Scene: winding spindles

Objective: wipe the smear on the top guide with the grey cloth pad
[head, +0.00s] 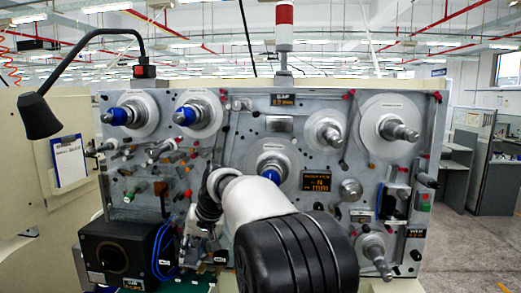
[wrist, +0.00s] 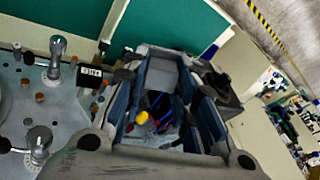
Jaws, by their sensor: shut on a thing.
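My gripper (wrist: 168,72) is shut on a flat grey piece, which looks like the grey cloth pad (wrist: 162,76), between its dark blue-lined fingers in the wrist view. In the head view my arm reaches to the lower left of the machine panel, and the gripper there is small and mostly hidden among fittings. Metal guide posts, one upper (wrist: 57,46) and one lower (wrist: 38,140), stand on the panel left of the gripper in the wrist view. I cannot pick out the smear or tell which post is the top guide.
The grey panel (head: 240,130) carries several spindles and knobs that stick out. A black box (head: 115,255) with blue cables stands at lower left. A black lamp (head: 40,115) hangs at far left. Open floor (head: 460,240) lies to the right.

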